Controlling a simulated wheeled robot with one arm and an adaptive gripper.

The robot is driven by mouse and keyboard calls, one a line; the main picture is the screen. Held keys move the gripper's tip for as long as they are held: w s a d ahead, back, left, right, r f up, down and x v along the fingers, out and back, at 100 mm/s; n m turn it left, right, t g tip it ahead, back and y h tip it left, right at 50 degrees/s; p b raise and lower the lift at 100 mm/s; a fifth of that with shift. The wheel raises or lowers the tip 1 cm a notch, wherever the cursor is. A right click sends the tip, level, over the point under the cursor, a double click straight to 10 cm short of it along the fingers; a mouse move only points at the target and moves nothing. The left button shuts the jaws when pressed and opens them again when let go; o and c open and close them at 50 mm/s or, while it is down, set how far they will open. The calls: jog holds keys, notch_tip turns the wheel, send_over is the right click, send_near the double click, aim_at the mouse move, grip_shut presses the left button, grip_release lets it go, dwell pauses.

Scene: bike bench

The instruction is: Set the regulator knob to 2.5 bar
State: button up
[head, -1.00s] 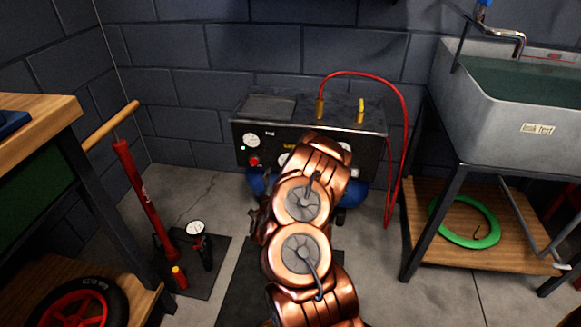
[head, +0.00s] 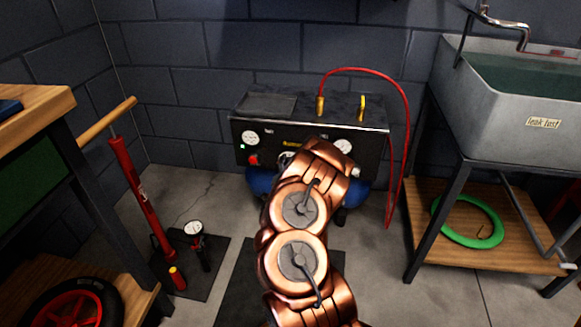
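The compressor (head: 375,150) stands against the back wall in the head view, with a dark front panel over a blue tank (head: 262,180). A white round gauge (head: 250,138) is at the panel's left and a second gauge (head: 343,146) at its right. Their readings are too small to tell. A round part (head: 286,158) with a pale rim shows at mid-panel, mostly covered by my copper arm; I cannot tell if it is the regulator knob. My gripper is hidden behind my arm, so its fingers and any contact with the panel do not show.
A red button (head: 254,160) sits below the left gauge. A red hose (head: 404,110) arches from the compressor's top down its right side. A red floor pump (head: 136,190) and workbench (head: 60,105) stand left, a sink (head: 510,110) right. Floor between is partly clear.

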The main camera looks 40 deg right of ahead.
jog(key=shift+w+d, duration=0.1)
jog(key=shift+d, duration=0.05)
jog(key=shift+c, duration=0.2)
jog(key=c, duration=1.1)
jog(key=n+p, duration=0.1)
jog(key=p, duration=0.1)
jog(key=n+p, duration=0.1)
jog(key=p, duration=0.1)
jog(key=shift+w+r+n+p, duration=0.15)
jog(key=shift+r+n+p, duration=0.15)
jog(key=shift+p, duration=0.1)
jog(key=shift+f, duration=0.1)
